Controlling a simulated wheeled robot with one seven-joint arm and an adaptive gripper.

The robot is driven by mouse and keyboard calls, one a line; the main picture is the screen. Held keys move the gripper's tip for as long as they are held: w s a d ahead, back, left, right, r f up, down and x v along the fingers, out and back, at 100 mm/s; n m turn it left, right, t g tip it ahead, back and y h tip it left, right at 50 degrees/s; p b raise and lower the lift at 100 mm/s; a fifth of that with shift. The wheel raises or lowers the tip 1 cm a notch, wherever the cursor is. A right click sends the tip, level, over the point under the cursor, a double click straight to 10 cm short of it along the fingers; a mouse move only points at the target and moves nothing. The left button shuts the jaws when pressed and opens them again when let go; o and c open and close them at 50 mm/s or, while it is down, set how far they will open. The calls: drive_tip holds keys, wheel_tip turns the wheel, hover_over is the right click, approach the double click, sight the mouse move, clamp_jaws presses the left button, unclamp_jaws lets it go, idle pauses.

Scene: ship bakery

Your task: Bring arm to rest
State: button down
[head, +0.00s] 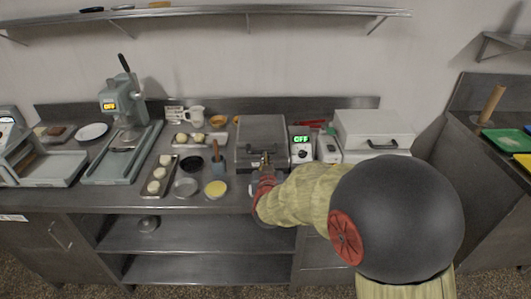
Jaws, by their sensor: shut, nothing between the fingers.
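My arm reaches from the lower right over the counter's front edge. My gripper (266,177) is at the front of the grey metal press (263,135), close to its handle. The gripper is small in view and partly hidden by my wrist. I cannot tell whether it touches the press. The press lid looks closed.
Left of the gripper are a tray of dough balls (157,174), a yellow round (216,189) and small bowls. A control box (301,148) reading OFF and a white box (373,132) stand to the right. A shelf (200,12) runs above. Floor is free in front.

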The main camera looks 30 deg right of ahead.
drive_tip(key=s+a+f, duration=0.2)
drive_tip(key=s+f, duration=0.2)
drive_tip(key=f, duration=0.1)
drive_tip(key=s+a+r+n+g+y, duration=0.1)
drive_tip(key=s+a+r+n+y, duration=0.1)
drive_tip(key=s+a+r+y, duration=0.3)
drive_tip(key=s+a+r+n+g+y, duration=0.1)
drive_tip(key=a+r, duration=0.2)
drive_tip(key=a, duration=0.3)
drive_tip(key=s+a+r+n+g, duration=0.1)
drive_tip(key=s+r+g, duration=0.1)
drive_tip(key=s, duration=0.9)
drive_tip(key=s+a+r+n+g, duration=0.1)
drive_tip(key=s+g, duration=0.3)
drive_tip(key=s, duration=0.8)
drive_tip(key=shift+r+y, duration=0.4)
